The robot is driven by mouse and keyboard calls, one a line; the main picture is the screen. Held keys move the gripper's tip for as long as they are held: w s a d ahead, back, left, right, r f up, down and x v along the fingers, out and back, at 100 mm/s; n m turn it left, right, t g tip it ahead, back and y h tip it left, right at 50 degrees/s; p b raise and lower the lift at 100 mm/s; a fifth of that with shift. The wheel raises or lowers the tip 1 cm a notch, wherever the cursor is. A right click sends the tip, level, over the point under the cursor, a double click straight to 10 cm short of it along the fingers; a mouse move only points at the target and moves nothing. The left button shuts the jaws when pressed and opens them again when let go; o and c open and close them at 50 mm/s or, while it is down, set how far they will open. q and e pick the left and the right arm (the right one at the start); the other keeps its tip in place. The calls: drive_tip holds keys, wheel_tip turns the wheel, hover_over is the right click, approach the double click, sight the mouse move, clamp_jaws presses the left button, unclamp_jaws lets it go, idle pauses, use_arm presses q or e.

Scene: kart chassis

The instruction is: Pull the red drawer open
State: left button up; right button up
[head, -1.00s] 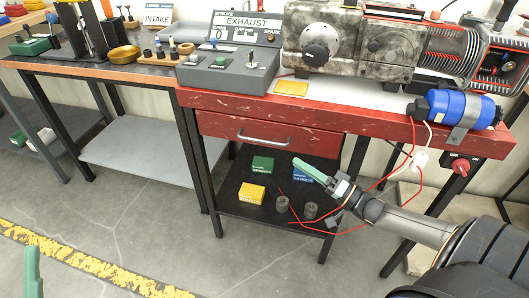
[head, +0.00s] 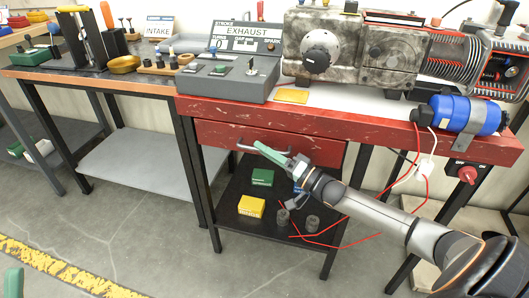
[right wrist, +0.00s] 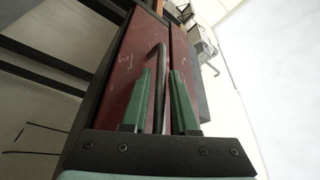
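The red drawer (head: 300,147) sits under the red bench top and looks closed. Its metal bar handle (head: 246,147) shows at the left in the head view, partly hidden by my right gripper (head: 268,152). In the right wrist view the drawer front (right wrist: 132,75) is close, and the handle (right wrist: 160,75) runs between the two green fingers of the right gripper (right wrist: 165,95). The fingers are apart, with gaps beside the handle. My left gripper (head: 13,283) shows only as a green tip at the lower left edge; its opening cannot be judged.
Below the drawer, a black shelf (head: 232,212) holds green and yellow boxes (head: 251,206) and grey cylinders. A red cable (head: 345,240) hangs near my right arm. The engine model (head: 360,50) and blue canister (head: 468,114) are on the bench. Floor at the left front is clear.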

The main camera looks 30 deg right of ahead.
clamp_jaws()
idle(1.5)
